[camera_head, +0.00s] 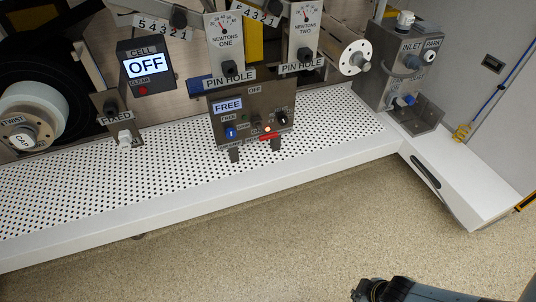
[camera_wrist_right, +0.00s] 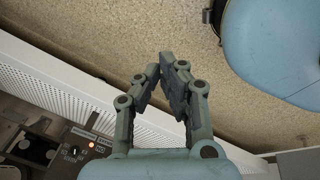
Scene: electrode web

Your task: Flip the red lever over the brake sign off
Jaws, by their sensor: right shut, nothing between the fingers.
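The red lever (camera_head: 269,137) sits low on the right side of a grey control panel (camera_head: 240,137), below a small lit lamp (camera_head: 267,129). The small lettering around it is too blurred to read, so I cannot tell which label is the brake sign. My right gripper (camera_head: 366,290) shows at the bottom edge of the head view, over the floor, well apart from the panel. In the right wrist view it (camera_wrist_right: 168,68) is shut and empty, its fingertips close together. Part of the panel (camera_wrist_right: 45,128) shows there at lower left. My left gripper is not in view.
A white perforated shelf (camera_head: 110,185) runs below the panel. The panel's display (camera_head: 228,106) reads FREE, and a cell display (camera_head: 146,65) reads OFF. A grey inlet box (camera_head: 392,65) stands at right. The floor (camera_head: 260,235) in front is clear.

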